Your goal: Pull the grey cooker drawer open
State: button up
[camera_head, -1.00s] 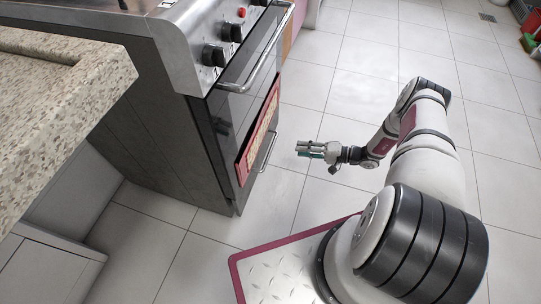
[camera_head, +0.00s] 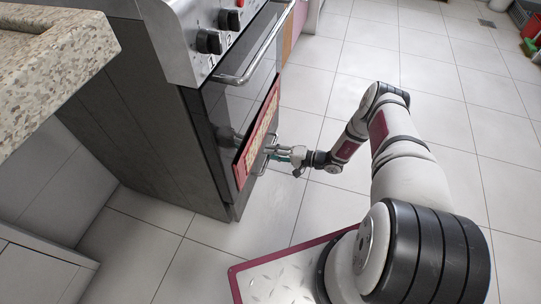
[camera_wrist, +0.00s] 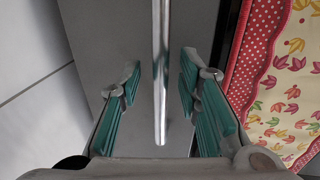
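The grey cooker drawer is the low front panel of the cooker, and its face (camera_wrist: 115,40) fills the middle of the wrist view. Its metal bar handle (camera_wrist: 160,70) runs between my two teal-padded fingers. My gripper (camera_wrist: 160,95) is open, with a gap on both sides of the bar. In the head view, my gripper (camera_head: 272,151) is at the low handle (camera_head: 266,158), in front of the cooker's lower front. The drawer looks shut, though the towel and gripper partly hide it.
A red-edged patterned towel (camera_head: 258,132) hangs on the cooker front, close beside the drawer; it also shows in the wrist view (camera_wrist: 280,70). The oven door handle (camera_head: 262,52) is above. A stone counter (camera_head: 50,70) stands left.

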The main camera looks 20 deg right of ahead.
jog(key=shift+w+a, duration=0.25)
jog(key=shift+a, duration=0.15)
grip_shut()
